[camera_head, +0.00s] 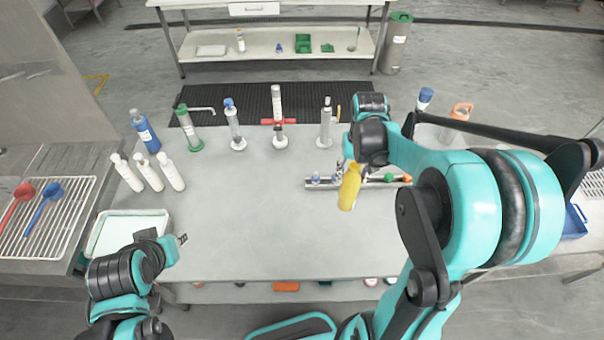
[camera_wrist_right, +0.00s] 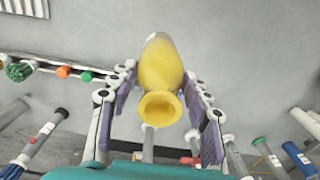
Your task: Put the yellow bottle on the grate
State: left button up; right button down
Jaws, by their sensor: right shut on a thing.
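The yellow bottle (camera_head: 348,190) is in my right gripper (camera_head: 346,170), over the right half of the grey table. It hangs slightly tilted and seems clear of the tabletop. In the right wrist view the bottle (camera_wrist_right: 160,68) lies between the two fingers of the right gripper (camera_wrist_right: 160,85), its flared open end towards the camera. A white wire grate (camera_head: 62,232) lies on the left counter with a red ladle and a blue ladle on it. My left gripper (camera_head: 181,240) is low at the left, near a white tray, and its fingers are too small to read.
The white tray (camera_head: 98,240) is at the table's front left. White bottles (camera_head: 147,172) and a blue bottle (camera_head: 145,131) stand behind it. Several upright cylinders line the back edge. A metal rack (camera_head: 330,184) lies beside the yellow bottle. The table's middle is clear.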

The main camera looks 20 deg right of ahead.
jog(key=w+a+f+b, duration=0.2)
jog(key=w+a+f, duration=0.3)
jog(key=w+f, duration=0.5)
jog(key=shift+f, duration=0.4)
jog(key=shift+f, duration=0.1)
jog(key=c, duration=0.7)
grip_release()
